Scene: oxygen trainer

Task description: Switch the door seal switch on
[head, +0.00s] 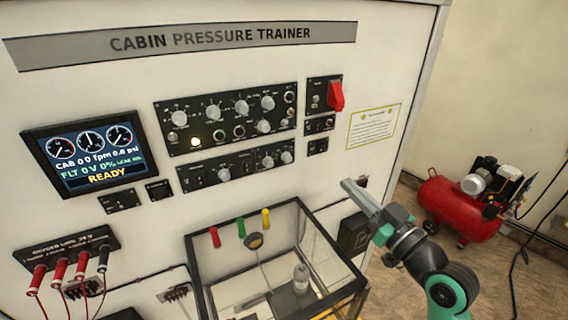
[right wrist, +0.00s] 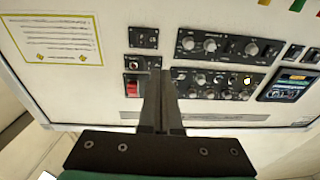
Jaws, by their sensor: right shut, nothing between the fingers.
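The trainer panel (head: 120,90) carries several small switch plates, and their labels are too small to read, so I cannot tell which is the door seal switch. A plate with a raised red switch guard (head: 336,96) sits at the upper right. Two small switch plates (head: 319,125) and (head: 318,147) sit below it. In the right wrist view, the red guard (right wrist: 133,91) and small switch plates (right wrist: 144,38) show beside and beyond the fingers. My right gripper (head: 347,185) is shut and empty, below these plates and right of the clear chamber. It also shows in the right wrist view (right wrist: 161,75). My left gripper is not in view.
A clear box chamber (head: 205,262) with a dark frame stands out from the panel's lower middle. The display (head: 87,152) reads READY. Red and black plugs (head: 58,268) with cables are at lower left. A red compressor (head: 458,208) stands on the floor at right.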

